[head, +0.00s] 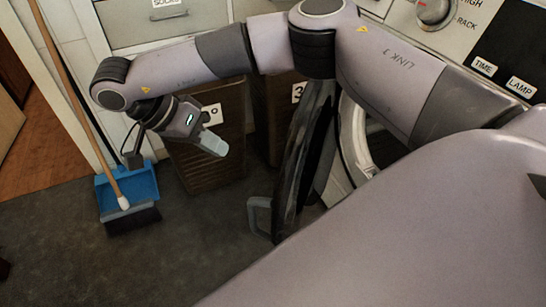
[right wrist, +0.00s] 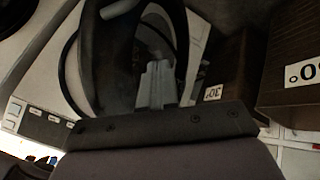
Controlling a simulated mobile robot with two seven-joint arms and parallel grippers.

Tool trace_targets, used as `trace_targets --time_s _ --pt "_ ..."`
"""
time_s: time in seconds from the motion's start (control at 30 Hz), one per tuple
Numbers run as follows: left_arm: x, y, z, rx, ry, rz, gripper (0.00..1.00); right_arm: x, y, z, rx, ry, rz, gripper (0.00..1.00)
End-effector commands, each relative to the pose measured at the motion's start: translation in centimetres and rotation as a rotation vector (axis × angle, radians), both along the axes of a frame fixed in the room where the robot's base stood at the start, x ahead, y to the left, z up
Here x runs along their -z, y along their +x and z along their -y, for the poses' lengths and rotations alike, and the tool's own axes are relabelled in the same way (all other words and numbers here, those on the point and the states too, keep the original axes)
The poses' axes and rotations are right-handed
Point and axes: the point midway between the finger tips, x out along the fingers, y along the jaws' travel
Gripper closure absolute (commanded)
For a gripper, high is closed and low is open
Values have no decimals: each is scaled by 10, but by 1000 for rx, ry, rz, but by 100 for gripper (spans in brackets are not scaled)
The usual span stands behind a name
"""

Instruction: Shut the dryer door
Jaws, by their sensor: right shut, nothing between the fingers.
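The dryer door (head: 296,160) is dark and round, and it stands wide open, seen nearly edge-on in the head view. Its grey handle (head: 256,216) sticks out on the left side. The dryer's round opening (head: 354,140) shows to the right of the door, partly hidden by my arm. My right gripper (head: 214,144) is left of the door, apart from it in the head view, shut and empty. In the right wrist view the shut fingers (right wrist: 157,82) point toward the scene, with the dark door (right wrist: 115,65) just left of them. My left gripper is not in view.
Brown baskets (head: 208,170) with number labels stand behind the gripper. A blue dustpan (head: 141,184) and a broom with a wooden stick (head: 75,90) are at the left. Drawers (head: 150,25) are at the back. The dark floor (head: 90,265) at front left is clear.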

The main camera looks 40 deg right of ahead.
Motion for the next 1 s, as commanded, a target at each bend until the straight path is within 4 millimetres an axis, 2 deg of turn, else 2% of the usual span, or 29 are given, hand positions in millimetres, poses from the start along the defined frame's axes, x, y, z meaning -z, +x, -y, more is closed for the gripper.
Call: trace_targets --time_s 0.17,0.57,0.8,1.0 --pt "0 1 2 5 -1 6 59 13 -3 9 -3 -2 -2 100" --pt "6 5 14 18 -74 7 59 82 -22 57 -1 -2 -3 100" --pt "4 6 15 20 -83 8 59 79 -42 70 -2 0 0 100" --pt "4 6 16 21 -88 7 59 79 -53 76 -2 0 0 100"
